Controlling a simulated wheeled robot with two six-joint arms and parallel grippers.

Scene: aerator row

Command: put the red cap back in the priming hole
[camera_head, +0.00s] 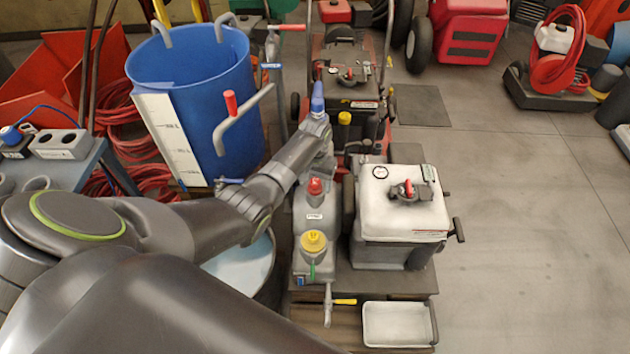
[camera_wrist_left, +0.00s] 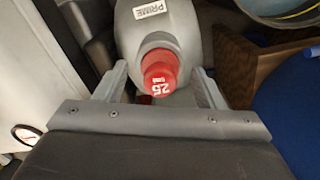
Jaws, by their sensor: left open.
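The red cap (camera_head: 315,186) sits upright on top of the grey housing (camera_head: 314,216) with the PRIME label. In the left wrist view the cap (camera_wrist_left: 160,80), marked 25, stands at a wider red collar (camera_wrist_left: 158,56) on that housing. The priming hole is hidden under the cap, and I cannot tell how deep the cap sits. My left gripper (camera_head: 321,152) reaches over from the left, just beyond the cap. In the left wrist view its fingers (camera_wrist_left: 160,70) are open, one on each side of the cap with gaps. My right gripper is not in view.
A yellow cap (camera_head: 313,241) tops the nearer part of the unit. A white-topped engine (camera_head: 400,205) stands close on the right, a tall blue barrel (camera_head: 190,100) on the left. A shallow white tray (camera_head: 397,324) lies in front. The floor (camera_head: 530,230) at right is clear.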

